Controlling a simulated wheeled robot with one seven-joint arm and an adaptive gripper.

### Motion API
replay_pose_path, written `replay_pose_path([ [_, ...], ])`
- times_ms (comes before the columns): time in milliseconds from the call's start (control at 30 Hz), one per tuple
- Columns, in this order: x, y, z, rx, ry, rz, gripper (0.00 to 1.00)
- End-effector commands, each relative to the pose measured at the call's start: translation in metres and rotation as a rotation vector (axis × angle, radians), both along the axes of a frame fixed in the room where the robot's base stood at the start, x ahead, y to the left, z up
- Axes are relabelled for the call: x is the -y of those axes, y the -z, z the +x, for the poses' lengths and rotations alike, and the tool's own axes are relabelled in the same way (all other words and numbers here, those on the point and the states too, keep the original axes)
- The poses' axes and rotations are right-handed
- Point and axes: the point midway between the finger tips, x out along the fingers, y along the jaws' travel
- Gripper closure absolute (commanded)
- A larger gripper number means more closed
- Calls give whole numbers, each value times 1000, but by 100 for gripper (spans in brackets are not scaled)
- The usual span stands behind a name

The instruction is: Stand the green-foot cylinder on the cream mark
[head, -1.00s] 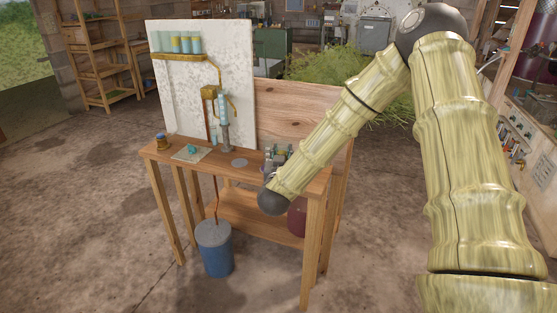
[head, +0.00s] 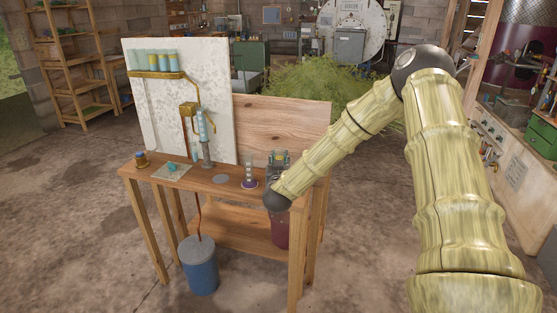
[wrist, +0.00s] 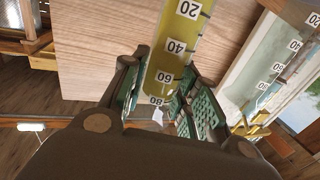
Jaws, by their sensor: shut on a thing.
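My gripper (head: 279,158) is above the right end of the bench and mostly hides what it holds in the head view. In the wrist view my gripper (wrist: 166,100) is shut on a graduated cylinder (wrist: 180,45) filled with yellow-green liquid, its scale reading 20 to 80. Its foot is hidden, so I cannot see the foot's colour. A clear cylinder with a purple foot (head: 250,175) stands on the bench left of my gripper. A flat grey disc (head: 220,179) lies left of that. I cannot make out a cream mark.
The wooden bench (head: 202,180) also bears a metal stand with a blue tube (head: 204,135), a pale sheet with a teal item (head: 172,169) and a small amber jar (head: 141,159). A white panel (head: 215,70) and a wooden board (head: 285,128) rise behind. A blue bucket (head: 201,268) stands below.

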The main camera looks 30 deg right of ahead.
Motion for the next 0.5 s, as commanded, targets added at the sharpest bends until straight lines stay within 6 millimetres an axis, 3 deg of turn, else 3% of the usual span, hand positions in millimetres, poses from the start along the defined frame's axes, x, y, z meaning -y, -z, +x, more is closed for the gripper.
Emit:
replay_pose_path([
  [300,0,26,0,-1,0,1,98],
  [500,0,29,0,1,0,0,98],
])
